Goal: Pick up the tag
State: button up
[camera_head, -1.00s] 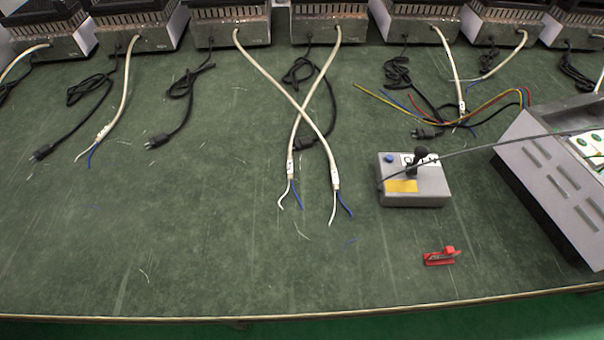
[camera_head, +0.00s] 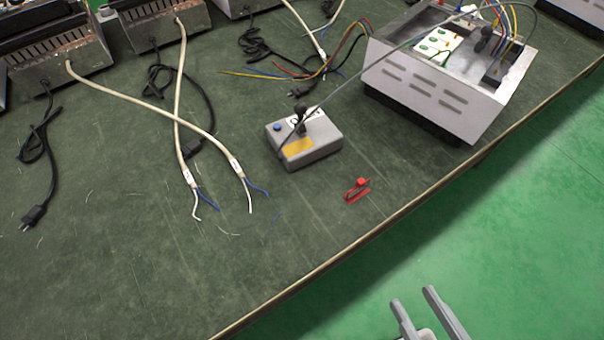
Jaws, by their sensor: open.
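A small red tag (camera_head: 357,190) lies on the green tabletop, close to the table's front edge and just right of and below a grey control box. My gripper (camera_head: 416,300) shows at the bottom of the head view, over the green floor and off the table. Its two grey fingers are apart with nothing between them. It is well short of the tag, below it and to its right in the picture.
The grey control box (camera_head: 305,140) with a black lever stands near the tag. A large metal case (camera_head: 440,85) with loose wires stands behind it. Several heater units with white cables (camera_head: 110,95) line the back. The table (camera_head: 130,270) is clear in front of the cables.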

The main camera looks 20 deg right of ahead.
aim_at(361, 189)
jog(key=k+j+z, duration=0.1)
jog(key=j+z, duration=0.15)
jog(key=j, duration=0.2)
jog(key=k+j+z, duration=0.2)
jog(key=j, duration=0.2)
jog(key=k+j+z, duration=0.1)
jog(key=j+z, duration=0.15)
jog(key=j, duration=0.15)
